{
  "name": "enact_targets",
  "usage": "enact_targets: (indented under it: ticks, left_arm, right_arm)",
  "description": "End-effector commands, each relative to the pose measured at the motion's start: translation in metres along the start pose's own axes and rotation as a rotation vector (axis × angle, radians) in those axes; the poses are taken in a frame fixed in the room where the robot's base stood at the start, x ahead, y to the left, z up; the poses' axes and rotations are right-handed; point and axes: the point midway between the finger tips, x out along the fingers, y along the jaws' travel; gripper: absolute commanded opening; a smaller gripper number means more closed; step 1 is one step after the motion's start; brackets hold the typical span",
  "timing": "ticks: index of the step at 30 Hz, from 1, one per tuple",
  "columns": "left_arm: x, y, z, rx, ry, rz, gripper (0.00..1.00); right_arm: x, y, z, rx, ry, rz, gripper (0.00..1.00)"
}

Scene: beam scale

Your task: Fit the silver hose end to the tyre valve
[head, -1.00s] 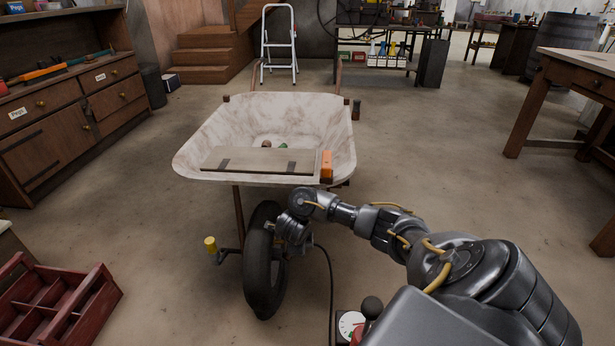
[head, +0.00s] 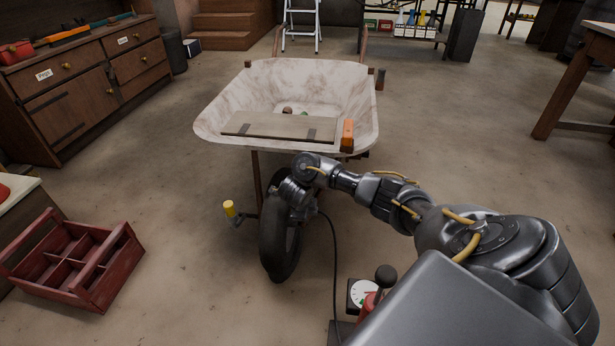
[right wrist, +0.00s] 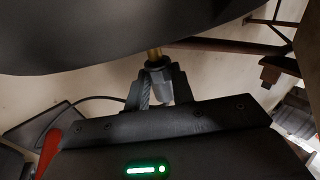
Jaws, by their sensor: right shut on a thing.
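The wheelbarrow's dark tyre (head: 277,247) stands below the tray, and it fills the top of the right wrist view (right wrist: 110,35). A brass valve stem (right wrist: 154,54) points down from it. My right gripper (right wrist: 160,88) is shut on the grey-silver hose end (right wrist: 157,82), which is directly under the stem and roughly in line with it. They look to meet, but I cannot tell whether the end is seated. In the head view my right gripper (head: 299,205) is beside the tyre's right side, its fingertips mostly hidden. My left gripper is not in view.
A black hose (head: 336,250) runs down to the pump, with a gauge (head: 362,293) and black knob (head: 386,276). The wheelbarrow tray (head: 225,110) holds a board (head: 265,127). A red crate (head: 105,280) is at left. Floor around the wheel is mostly clear.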

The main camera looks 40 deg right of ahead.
Motion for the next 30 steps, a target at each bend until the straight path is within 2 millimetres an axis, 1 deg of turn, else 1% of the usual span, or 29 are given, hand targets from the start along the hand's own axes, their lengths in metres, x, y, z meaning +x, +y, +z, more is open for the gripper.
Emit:
enact_targets:
  ticks: [30]
  left_arm:
    - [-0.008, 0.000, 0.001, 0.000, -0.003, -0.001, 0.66]
  right_arm:
    - [-0.001, 0.000, 0.030, 0.000, 0.000, 0.000, 0.00]
